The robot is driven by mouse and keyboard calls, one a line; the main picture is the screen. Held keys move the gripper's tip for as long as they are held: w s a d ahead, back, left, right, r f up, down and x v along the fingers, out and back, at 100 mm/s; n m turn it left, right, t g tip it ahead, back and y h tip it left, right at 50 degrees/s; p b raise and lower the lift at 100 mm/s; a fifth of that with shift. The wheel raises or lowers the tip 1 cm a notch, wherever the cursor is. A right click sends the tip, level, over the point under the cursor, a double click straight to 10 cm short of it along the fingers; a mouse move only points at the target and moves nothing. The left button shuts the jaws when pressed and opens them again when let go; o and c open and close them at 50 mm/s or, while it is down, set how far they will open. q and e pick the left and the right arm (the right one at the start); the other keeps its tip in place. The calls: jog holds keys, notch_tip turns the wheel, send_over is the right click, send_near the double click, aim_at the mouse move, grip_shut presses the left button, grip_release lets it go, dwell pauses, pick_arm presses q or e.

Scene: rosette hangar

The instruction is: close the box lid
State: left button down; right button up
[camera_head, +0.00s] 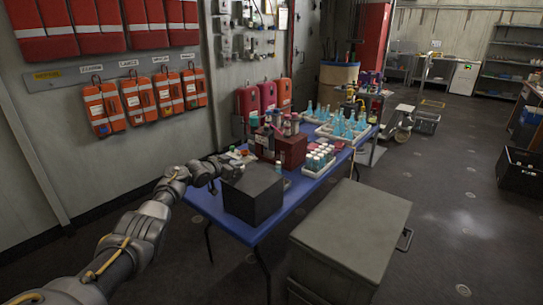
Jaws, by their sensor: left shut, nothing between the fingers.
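A dark grey box (252,205) stands on the near part of the blue table. Its top looks flat and level, with no raised lid showing; I cannot tell whether the lid is fully down. My left arm comes in from the lower left, and my left gripper (232,170) is at the box's far left top edge. The gripper is shut with nothing in it. It is small here, so I cannot tell whether it touches the box. The box's back side is hidden. My right gripper is not in view.
The blue table (313,193) also holds a dark red case (291,151), a tray of white-capped bottles (318,163) and blue flasks (345,124). A large grey chest (352,232) stands in front of the table at right. The floor farther right is open.

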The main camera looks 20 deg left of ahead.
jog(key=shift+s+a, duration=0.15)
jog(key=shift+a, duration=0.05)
pick_arm(q)
jog(key=shift+r+p, duration=0.45)
notch_tip(320, 180, up, 4)
jog(key=p, duration=0.3)
jog(key=shift+s+f, duration=0.15)
jog(key=v, duration=0.4)
jog(key=shift+a+f, duration=0.1)
jog(key=shift+f, duration=0.2)
jog(key=shift+v, duration=2.85)
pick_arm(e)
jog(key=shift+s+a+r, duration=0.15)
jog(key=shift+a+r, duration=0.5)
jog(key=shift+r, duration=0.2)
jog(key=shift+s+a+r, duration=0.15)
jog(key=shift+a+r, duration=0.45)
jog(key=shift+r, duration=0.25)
